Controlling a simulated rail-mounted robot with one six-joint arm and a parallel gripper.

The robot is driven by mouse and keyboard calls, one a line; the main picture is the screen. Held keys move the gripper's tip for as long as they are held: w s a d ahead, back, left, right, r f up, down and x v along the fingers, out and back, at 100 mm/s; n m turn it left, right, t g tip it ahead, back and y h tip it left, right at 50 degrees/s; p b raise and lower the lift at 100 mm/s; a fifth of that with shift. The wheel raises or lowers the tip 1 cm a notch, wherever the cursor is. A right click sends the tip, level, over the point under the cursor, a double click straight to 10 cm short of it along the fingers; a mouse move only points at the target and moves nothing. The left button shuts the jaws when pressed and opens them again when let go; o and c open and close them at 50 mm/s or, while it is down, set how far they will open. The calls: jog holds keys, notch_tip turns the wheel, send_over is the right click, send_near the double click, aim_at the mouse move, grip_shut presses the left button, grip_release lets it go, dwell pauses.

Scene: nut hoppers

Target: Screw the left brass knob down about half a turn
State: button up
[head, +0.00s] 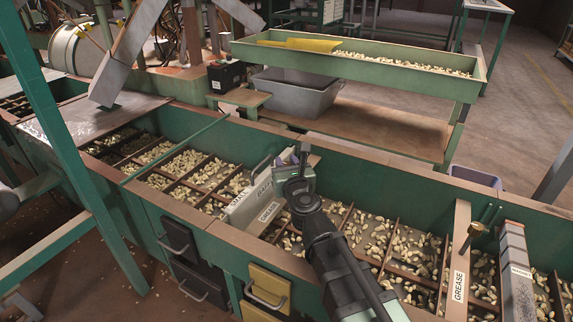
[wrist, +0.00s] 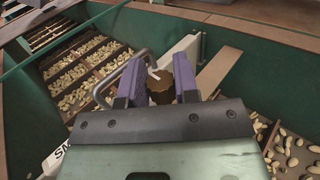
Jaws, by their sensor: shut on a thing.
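My gripper (head: 302,158) reaches over the green nut hopper (head: 215,243) in the head view. In the wrist view its two purple fingers (wrist: 158,80) are shut on the left brass knob (wrist: 158,88), one on each side. The knob looks dark brown and round, and the fingers hide its sides. In the head view my gripper hides the left knob. Another brass knob (head: 475,229) stands to the right in the head view, apart from my gripper.
A pale labelled plate (head: 245,207) stands just left of my gripper, with a bent metal handle (wrist: 122,72) close to the fingers in the wrist view. Wooden dividers and loose nuts fill the hopper. A grey labelled bar (head: 514,265) and a GREASE board (head: 458,255) stand at right.

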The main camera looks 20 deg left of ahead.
jog(key=m+t+h, duration=0.1)
jog(key=m+h, duration=0.2)
jog(key=h, duration=0.1)
jog(key=m+t+h, duration=0.1)
jog(key=m+h, duration=0.1)
jog(key=h, duration=0.2)
jog(key=shift+w+a+m+t+h, duration=0.1)
jog(key=shift+a+m+t+h, duration=0.1)
jog(key=shift+m+t+h, duration=0.15)
jog(key=m+g+h, duration=0.1)
jog(key=m+h, duration=0.3)
jog(key=h, duration=0.2)
jog(key=shift+d+m+g+h, duration=0.15)
jog(key=shift+m+g+h, duration=0.5)
jog(key=shift+m+h, duration=0.6)
jog(key=shift+h, duration=0.5)
jog(key=o, duration=0.9)
